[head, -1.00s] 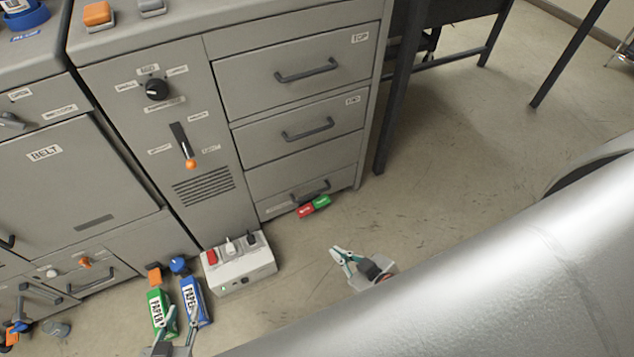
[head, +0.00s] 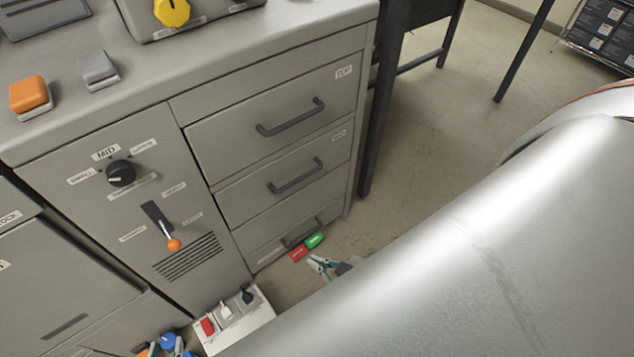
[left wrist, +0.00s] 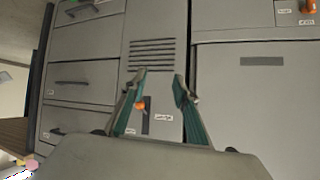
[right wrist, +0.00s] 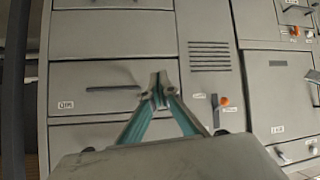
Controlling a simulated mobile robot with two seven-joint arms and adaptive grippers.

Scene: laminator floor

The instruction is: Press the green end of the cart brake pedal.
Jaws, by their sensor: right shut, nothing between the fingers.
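The brake pedal sits low at the foot of the drawer cabinet, just above the floor. Its green end (head: 314,240) is on the right and its red end (head: 298,253) on the left. My right gripper (head: 317,262) is just below the green end in the head view; I cannot tell whether they touch. The right wrist view shows its fingertips (right wrist: 158,88) together and empty, with the drawers beyond; the pedal is not seen there. My left gripper (left wrist: 160,80) is open and empty in the left wrist view, facing the cabinet's vent and lever panel.
A white switch box (head: 238,318) with red, white and black switches stands on the floor left of the pedal. The drawer handles (head: 291,117) stick out above it. A dark table leg (head: 381,110) stands right of the cabinet. My silver arm covers the lower right.

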